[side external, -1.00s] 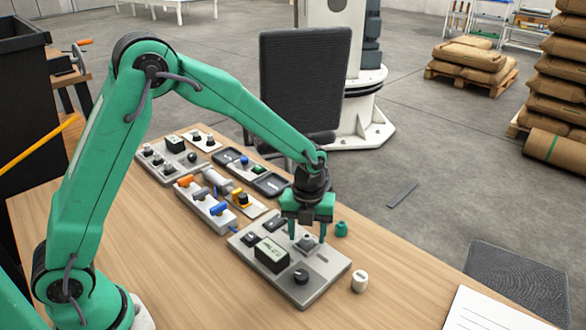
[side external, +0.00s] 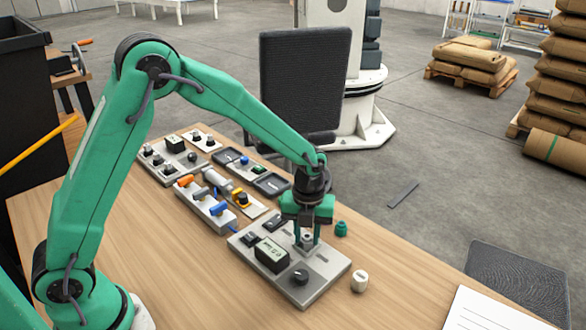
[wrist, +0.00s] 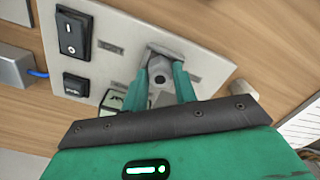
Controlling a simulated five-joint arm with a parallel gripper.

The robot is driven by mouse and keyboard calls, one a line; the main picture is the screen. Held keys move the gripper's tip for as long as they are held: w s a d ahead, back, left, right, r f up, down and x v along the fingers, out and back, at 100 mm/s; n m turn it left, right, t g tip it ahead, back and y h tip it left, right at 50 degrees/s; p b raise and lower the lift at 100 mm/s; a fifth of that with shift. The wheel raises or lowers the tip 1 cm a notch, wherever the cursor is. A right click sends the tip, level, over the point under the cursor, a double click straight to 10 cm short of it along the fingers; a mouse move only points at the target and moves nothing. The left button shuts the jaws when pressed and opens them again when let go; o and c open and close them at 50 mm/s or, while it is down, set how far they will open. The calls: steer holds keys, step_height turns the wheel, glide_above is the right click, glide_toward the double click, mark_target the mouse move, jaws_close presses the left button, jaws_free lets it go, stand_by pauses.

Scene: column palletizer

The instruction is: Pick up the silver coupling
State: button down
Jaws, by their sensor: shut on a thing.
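The silver coupling (side external: 307,237) is a small grey metal piece with a dark hole in its end. It stands at a raised square seat on the grey control panel (side external: 325,272). My gripper (side external: 308,243) points down over the panel, its two green fingers shut on the coupling from both sides. In the wrist view the coupling (wrist: 160,74) shows between the fingertips (wrist: 160,88), and part of it is hidden by them. I cannot tell any gap between the coupling and the panel.
The panel also carries a display box (side external: 272,254), a black knob (side external: 299,277) and switches. A teal piece (side external: 341,229) and a white piece (side external: 359,281) stand on the table (side external: 180,275) close by. Several more fixtures lie behind. The table's front is clear.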

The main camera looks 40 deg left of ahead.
mark_target(307, 235)
steer(key=shift+r, duration=0.1)
steer(key=shift+r, duration=0.8)
step_height(307, 235, up, 2)
steer(key=shift+r, duration=0.2)
steer(key=s+d+r, duration=0.7)
steer(key=s+d, duration=0.1)
steer(key=shift+d, duration=0.2)
steer(key=shift+a+f, duration=0.1)
